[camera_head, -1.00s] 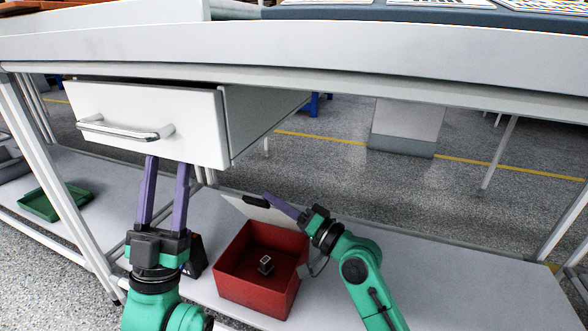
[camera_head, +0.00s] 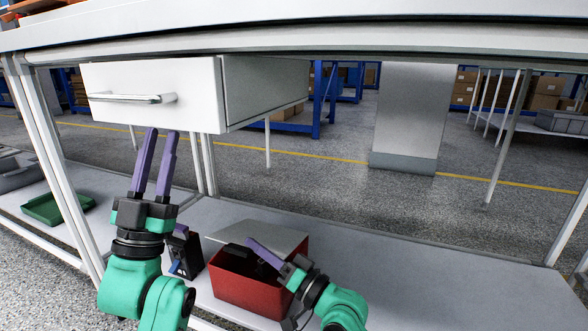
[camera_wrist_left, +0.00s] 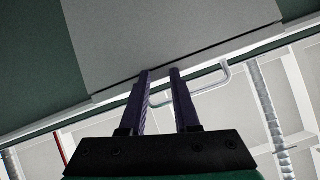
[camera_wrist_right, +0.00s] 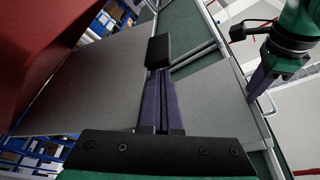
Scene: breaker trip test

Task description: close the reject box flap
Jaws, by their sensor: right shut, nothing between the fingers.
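The red reject box (camera_head: 248,294) stands on the lower shelf in the head view. Its grey flap (camera_head: 280,236) is tilted over the back of the opening, partly down; a dark gap to the interior shows at the front. My right gripper (camera_head: 250,243) is shut and empty, its fingers reaching in at the flap. In the right wrist view its tips (camera_wrist_right: 160,74) are at a black block (camera_wrist_right: 158,49) beside the grey panel; contact cannot be told. My left gripper (camera_head: 160,132) is open and empty below the drawer; its parted fingers show in the left wrist view (camera_wrist_left: 160,74).
A white drawer (camera_head: 150,92) with a bar handle stands pulled out under the bench, above my left gripper. A dark device (camera_head: 186,252) stands left of the box. A green tray (camera_head: 55,208) lies further left. The shelf (camera_head: 430,285) right of the box is clear.

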